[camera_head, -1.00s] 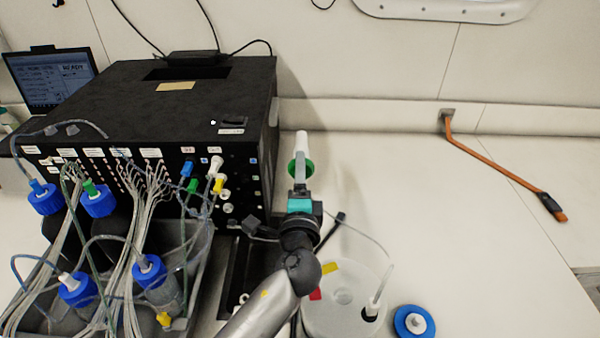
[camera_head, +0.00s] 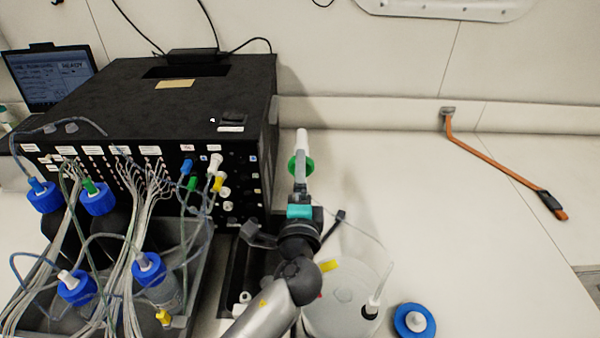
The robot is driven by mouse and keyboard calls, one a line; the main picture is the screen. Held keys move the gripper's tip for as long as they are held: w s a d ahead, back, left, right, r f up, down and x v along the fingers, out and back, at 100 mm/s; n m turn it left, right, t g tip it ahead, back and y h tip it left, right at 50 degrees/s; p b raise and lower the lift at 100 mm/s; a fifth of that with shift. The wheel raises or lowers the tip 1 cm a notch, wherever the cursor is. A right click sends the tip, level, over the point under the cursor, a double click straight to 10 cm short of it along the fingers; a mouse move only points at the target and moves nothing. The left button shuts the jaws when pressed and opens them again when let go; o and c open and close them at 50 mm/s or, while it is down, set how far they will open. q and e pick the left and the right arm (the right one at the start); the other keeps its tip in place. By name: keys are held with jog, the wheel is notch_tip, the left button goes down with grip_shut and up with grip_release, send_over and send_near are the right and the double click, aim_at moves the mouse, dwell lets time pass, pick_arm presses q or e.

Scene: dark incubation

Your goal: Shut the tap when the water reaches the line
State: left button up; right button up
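One arm of mine comes in from the lower left, so I take it as my left. Its gripper (camera_head: 301,182) points away from me at a white upright piece (camera_head: 301,143) with a round green part (camera_head: 308,165), possibly the tap. The fingertips overlap the green part in the view; I cannot tell whether they grip it. A whitish round container (camera_head: 350,315) with a tube in its top stands below, partly hidden by my arm. I can make out neither water level nor line. My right gripper is not in view.
A large black instrument box (camera_head: 190,100) with many tubes stands at the left. A grey tray (camera_head: 205,270) of blue-capped bottles is in front of it. A blue cap (camera_head: 413,321) lies at the lower right. An orange-handled tool (camera_head: 500,168) is farther right. The bench between is clear.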

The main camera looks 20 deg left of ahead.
pick_arm(q)
jog(key=b+v, duration=0.1)
jog(key=v, duration=0.5)
dwell(1.2)
